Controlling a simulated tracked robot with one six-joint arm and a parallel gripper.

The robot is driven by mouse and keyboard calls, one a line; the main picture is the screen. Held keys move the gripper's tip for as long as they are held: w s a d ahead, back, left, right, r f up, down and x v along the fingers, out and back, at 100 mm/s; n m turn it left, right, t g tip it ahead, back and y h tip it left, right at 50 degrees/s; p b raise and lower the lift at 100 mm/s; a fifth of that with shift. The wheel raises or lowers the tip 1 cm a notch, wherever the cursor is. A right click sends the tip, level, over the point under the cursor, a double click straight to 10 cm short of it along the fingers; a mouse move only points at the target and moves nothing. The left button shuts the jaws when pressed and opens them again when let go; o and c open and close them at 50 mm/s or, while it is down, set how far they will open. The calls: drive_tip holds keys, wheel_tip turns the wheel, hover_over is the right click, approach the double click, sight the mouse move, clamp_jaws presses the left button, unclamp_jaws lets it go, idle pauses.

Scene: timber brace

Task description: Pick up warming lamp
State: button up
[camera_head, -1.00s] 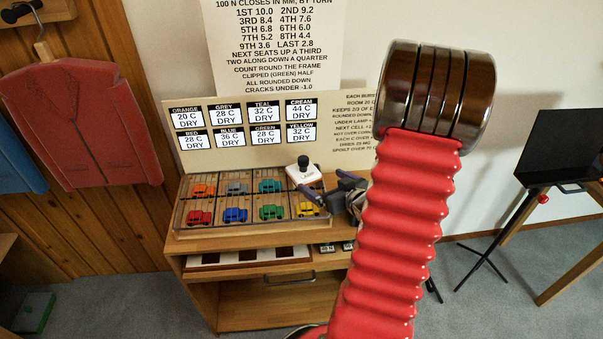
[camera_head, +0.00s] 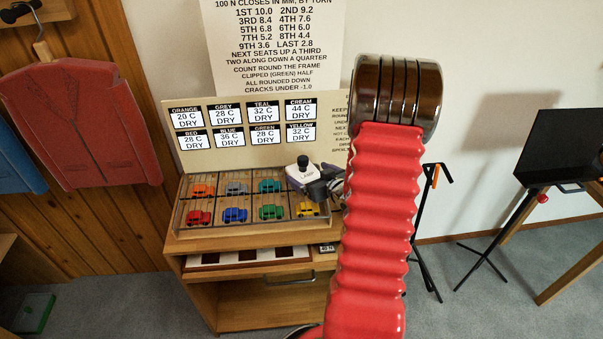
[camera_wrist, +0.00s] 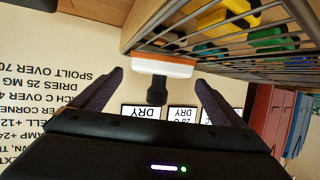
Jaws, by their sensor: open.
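The warming lamp (camera_head: 301,174) is a small white block with a black knob on top. It sits at the right end of the wire rack, over the back-right cell. In the wrist view the lamp (camera_wrist: 163,66) appears upside down, white with an orange band, its black knob pointing toward me. My gripper (camera_head: 322,187) is just right of the lamp in the head view. In the wrist view my gripper (camera_wrist: 159,79) is open, its dark fingers on either side of the knob with gaps showing.
The rack (camera_head: 250,224) holds several small toy cars in wire cells on a wooden cabinet (camera_head: 198,244). A board of temperature cards (camera_head: 244,125) stands close behind. In the wrist view the rack bars (camera_wrist: 205,15) are close beside the lamp. A black stand (camera_head: 424,235) is at the right.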

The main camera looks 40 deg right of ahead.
sight(305, 171)
drive_tip(key=shift+x, duration=2.55)
drive_tip(key=shift+c, duration=0.4)
drive_tip(key=c, duration=1.3)
drive_tip(key=shift+c, duration=0.2)
